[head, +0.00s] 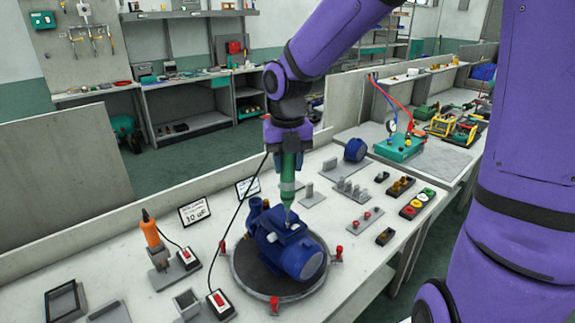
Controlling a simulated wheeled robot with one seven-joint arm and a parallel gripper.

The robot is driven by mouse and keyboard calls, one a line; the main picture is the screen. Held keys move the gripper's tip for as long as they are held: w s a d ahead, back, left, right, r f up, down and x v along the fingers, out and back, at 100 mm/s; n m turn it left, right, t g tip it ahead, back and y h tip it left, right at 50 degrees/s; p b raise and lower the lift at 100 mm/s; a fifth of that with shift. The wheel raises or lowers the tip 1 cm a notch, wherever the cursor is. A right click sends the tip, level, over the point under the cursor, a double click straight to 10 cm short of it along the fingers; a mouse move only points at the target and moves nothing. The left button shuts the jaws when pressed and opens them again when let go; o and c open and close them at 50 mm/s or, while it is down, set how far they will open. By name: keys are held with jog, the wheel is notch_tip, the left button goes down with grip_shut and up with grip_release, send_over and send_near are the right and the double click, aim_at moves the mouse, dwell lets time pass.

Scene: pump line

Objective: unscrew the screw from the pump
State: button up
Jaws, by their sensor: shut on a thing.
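The blue pump (300,258) sits on a round dark turntable (247,284) on the grey bench. My gripper (288,140) is above the pump, shut on a green electric screwdriver (288,180). The screwdriver is upright, with its thin bit pointing down at the pump's top. The bit's tip is at or very close to the top of the pump; I cannot tell whether it touches. The screw is too small to make out, or is hidden by the bit.
Red-topped posts (338,252) stand around the turntable. A black cord hangs left of the screwdriver, near a red switch box (219,303). An orange screwdriver (151,232) stands in a holder at left. Small blocks and trays (417,203) lie at right.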

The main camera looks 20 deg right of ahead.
jog(key=shift+r, duration=1.75)
